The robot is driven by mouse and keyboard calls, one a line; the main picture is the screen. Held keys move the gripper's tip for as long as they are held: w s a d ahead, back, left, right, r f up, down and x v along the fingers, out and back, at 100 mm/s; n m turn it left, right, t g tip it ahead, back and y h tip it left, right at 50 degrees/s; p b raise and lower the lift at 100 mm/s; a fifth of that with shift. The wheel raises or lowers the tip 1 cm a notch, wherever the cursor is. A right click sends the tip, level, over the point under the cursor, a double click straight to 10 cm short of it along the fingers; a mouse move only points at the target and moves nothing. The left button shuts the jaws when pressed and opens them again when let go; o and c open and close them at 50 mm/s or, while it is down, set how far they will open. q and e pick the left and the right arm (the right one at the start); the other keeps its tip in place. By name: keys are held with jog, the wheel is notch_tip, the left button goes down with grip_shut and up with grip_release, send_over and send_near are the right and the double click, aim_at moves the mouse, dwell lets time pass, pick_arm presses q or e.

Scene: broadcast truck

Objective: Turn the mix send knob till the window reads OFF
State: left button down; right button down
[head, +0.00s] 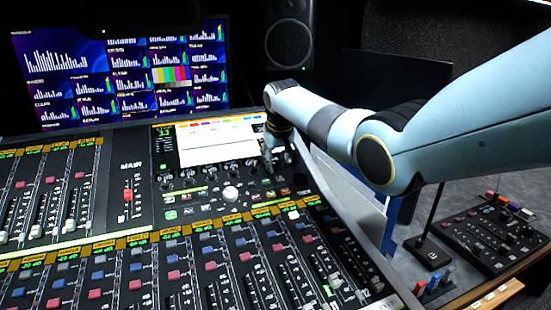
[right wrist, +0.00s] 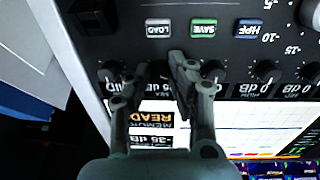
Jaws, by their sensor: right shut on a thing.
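My right gripper (head: 276,150) reaches down to the knob row at the right end of the mixing console's screen panel. In the right wrist view, its two fingers (right wrist: 158,75) are closed around a dark knob, mostly hidden between them. My left gripper is out of view.
More dark knobs (right wrist: 265,72) stand close beside the fingers. LOAD (right wrist: 158,29), SAVE (right wrist: 204,29) and HPF (right wrist: 251,29) keys lie near. A white screen (head: 215,141) sits behind the knobs; a small control box (head: 490,235) stands on the desk at right.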

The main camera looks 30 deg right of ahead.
jog(key=n+p, duration=0.1)
jog(key=n, duration=0.1)
jog(key=shift+a+r+n+p, duration=0.1)
jog(key=shift+n+p, duration=0.25)
jog(key=shift+n, duration=0.05)
jog(key=n+p, duration=0.1)
jog(key=n, duration=0.1)
jog(key=shift+n, duration=0.3)
jog(key=shift+s+n+t+p, duration=0.1)
jog(key=shift+n+t+p, duration=0.55)
jog(key=shift+n, duration=1.65)
jog(key=shift+f+g, duration=0.2)
jog(key=shift+g, duration=0.05)
jog(key=c, duration=1.5)
grip_release()
